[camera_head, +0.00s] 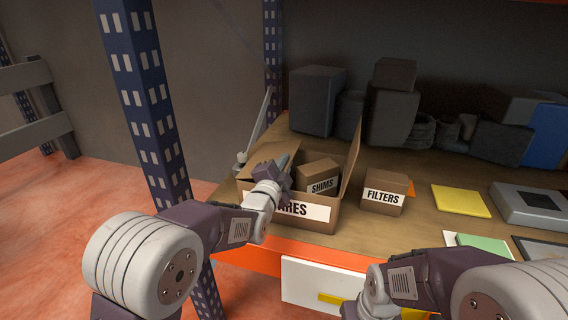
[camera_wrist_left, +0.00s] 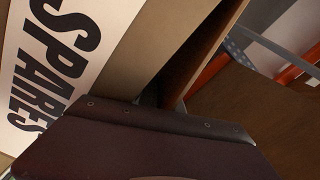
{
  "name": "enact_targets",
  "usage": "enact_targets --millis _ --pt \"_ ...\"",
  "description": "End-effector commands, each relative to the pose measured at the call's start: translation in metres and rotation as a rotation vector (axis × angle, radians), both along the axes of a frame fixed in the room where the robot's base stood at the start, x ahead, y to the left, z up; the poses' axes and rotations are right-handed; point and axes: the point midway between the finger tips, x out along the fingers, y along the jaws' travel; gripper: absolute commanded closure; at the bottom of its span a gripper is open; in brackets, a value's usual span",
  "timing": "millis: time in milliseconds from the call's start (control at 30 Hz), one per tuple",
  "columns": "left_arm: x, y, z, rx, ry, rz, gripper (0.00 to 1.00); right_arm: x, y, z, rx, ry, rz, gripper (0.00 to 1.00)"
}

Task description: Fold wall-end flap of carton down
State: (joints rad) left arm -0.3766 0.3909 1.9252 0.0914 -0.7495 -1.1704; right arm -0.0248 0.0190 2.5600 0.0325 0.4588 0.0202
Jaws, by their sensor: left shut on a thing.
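The open cardboard carton (camera_head: 333,227) stands on the shelf, its front label partly covered by my left arm. In the left wrist view the carton's labelled wall (camera_wrist_left: 120,62) reads SPARES. A tall flap (camera_head: 352,162) stands upright at its right end; another flap (camera_head: 262,161) shows at the left, behind my gripper. A SHIMS box (camera_head: 319,175) sits inside. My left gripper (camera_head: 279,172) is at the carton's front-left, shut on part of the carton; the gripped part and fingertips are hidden. My right gripper (camera_head: 352,311) shows only partly at the bottom edge, its fingers hidden.
A FILTERS box (camera_head: 383,199) stands just right of the carton. A yellow pad (camera_head: 460,201) and a grey device (camera_head: 528,205) lie farther right. Dark boxes (camera_head: 317,100) line the back. A blue rack post (camera_head: 149,105) rises left. Bare shelf lies between.

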Motion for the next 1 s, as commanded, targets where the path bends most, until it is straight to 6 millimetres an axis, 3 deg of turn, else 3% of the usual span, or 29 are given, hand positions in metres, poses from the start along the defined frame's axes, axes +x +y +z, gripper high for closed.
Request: enact_targets --millis 267,300,333,800,867,1000 --pt "0.000 0.000 -0.003 -0.001 0.006 0.000 1.00 0.000 0.000 0.000 0.000 0.000 0.000 1.00" --pt "0.000 0.000 -0.003 -0.001 0.006 0.000 0.83 0.000 0.000 0.000 0.000 0.000 0.000 1.00" --pt "0.000 0.000 -0.003 -0.001 0.006 0.000 0.75 0.000 0.000 0.000 0.000 0.000 0.000 1.00" --pt "0.000 0.000 -0.002 0.001 0.006 0.000 0.75 0.000 0.000 0.001 0.000 0.000 0.000 1.00" --pt "0.000 0.001 0.003 0.000 0.006 0.000 0.75 0.000 0.000 0.005 0.000 0.000 0.000 1.00" --pt "0.003 0.008 0.031 0.000 0.004 0.001 0.75 0.000 0.000 0.030 0.000 0.000 0.000 1.00"
